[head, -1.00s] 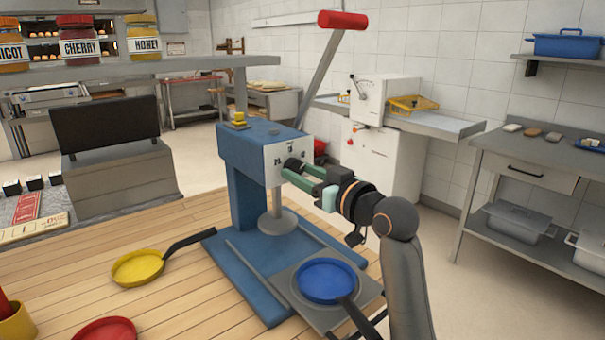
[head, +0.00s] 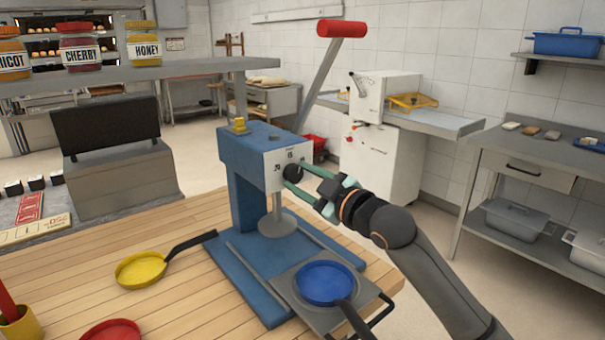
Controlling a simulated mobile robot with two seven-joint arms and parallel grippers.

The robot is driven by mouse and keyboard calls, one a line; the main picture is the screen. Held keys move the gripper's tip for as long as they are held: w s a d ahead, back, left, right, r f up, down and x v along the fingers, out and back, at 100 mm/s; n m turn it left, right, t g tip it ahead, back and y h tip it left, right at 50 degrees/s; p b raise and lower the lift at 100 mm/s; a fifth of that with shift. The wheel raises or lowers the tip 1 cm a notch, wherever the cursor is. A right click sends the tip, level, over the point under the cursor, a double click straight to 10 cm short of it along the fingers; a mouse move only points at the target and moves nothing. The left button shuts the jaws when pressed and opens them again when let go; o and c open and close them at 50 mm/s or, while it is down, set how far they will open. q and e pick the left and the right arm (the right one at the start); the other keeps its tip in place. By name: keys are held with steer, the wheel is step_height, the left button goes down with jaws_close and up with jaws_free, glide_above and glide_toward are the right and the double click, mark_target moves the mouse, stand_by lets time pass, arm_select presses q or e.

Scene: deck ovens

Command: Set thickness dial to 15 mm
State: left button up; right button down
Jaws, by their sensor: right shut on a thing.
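The blue press (head: 240,190) stands on the wooden table, with a white dial plate (head: 273,161) on its head. The black thickness dial (head: 293,172) sits on the plate's lower part; markings above it are too small to read surely. My right gripper (head: 297,178) comes in from the right, its green fingers shut on the dial, one above and one below. The press's lever with a red handle (head: 341,29) rises up to the right. My left gripper is not in view.
A blue pan (head: 324,281) rests on the press's grey plate. A yellow pan (head: 139,269) and a red pan (head: 112,330) lie on the table (head: 190,300). A shelf with jars (head: 143,45) hangs at upper left.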

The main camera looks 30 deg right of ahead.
steer(key=shift+n+p, duration=0.5)
steer(key=shift+n, duration=0.7)
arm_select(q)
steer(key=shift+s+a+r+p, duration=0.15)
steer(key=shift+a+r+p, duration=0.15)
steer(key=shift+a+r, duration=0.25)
arm_select(e)
steer(key=shift+n, duration=0.6)
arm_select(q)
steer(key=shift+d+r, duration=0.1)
arm_select(e)
steer(key=shift+n, duration=0.3)
steer(key=shift+c, duration=1.7)
jaws_free()
